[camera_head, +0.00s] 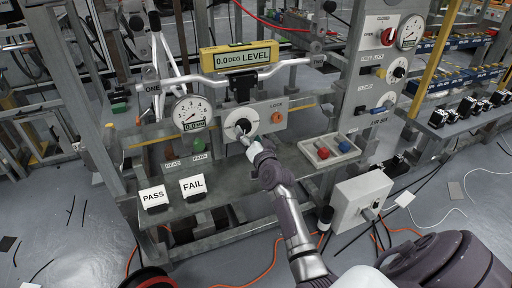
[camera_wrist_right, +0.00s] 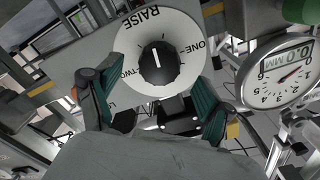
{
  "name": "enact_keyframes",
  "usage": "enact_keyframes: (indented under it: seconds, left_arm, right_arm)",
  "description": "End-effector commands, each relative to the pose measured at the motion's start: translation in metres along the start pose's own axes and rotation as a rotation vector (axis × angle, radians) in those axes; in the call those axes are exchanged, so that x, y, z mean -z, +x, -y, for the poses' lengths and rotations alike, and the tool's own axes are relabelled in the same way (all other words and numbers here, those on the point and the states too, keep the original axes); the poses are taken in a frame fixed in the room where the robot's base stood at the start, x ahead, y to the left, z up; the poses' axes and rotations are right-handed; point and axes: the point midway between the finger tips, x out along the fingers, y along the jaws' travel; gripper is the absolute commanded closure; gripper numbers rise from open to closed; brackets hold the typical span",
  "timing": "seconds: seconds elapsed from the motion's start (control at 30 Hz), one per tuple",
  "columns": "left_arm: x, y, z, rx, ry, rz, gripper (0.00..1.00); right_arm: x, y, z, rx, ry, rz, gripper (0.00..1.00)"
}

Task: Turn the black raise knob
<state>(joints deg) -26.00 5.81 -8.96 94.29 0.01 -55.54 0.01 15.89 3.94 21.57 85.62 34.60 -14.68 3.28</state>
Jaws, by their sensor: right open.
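The black raise knob (camera_wrist_right: 159,63) sits at the centre of a round white dial marked RAISE, ONE and TWO in the right wrist view. A white line shows on its face. In the head view the knob (camera_head: 243,126) is on the grey panel right of the gauge. My right gripper (camera_wrist_right: 158,95) is open, with its green-padded fingers apart on either side of the lower dial. The knob appears between and beyond the fingertips; I cannot tell whether they touch it. In the head view my right gripper (camera_head: 249,143) is just below the knob. My left gripper is not in view.
A dial gauge (camera_head: 193,114) stands left of the knob, and an orange LOCK knob (camera_head: 277,118) is to its right. PASS (camera_head: 152,197) and FAIL (camera_head: 193,185) signs stand on the shelf. A tray (camera_head: 325,163) with a red and a blue knob lies right of my arm.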

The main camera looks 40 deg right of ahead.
Motion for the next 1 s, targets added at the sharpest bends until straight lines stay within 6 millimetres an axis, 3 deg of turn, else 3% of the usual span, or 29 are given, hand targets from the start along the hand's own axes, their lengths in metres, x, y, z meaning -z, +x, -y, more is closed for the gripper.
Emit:
enact_keyframes:
  seconds: [0.2,0.4,0.6,1.0]
  left_arm:
    - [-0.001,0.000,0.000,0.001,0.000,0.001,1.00]
    - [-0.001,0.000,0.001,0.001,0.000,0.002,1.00]
    - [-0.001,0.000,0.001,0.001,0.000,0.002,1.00]
    - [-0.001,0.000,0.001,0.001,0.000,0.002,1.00]
  right_arm:
    - [-0.001,-0.051,-0.001,-0.002,0.000,0.002,0.19]
    - [-0.001,-0.081,-0.001,-0.001,-0.001,0.002,0.19]
    - [-0.001,-0.091,-0.001,-0.001,0.001,0.002,0.19]
    - [-0.001,-0.091,0.000,0.000,0.001,0.001,0.19]
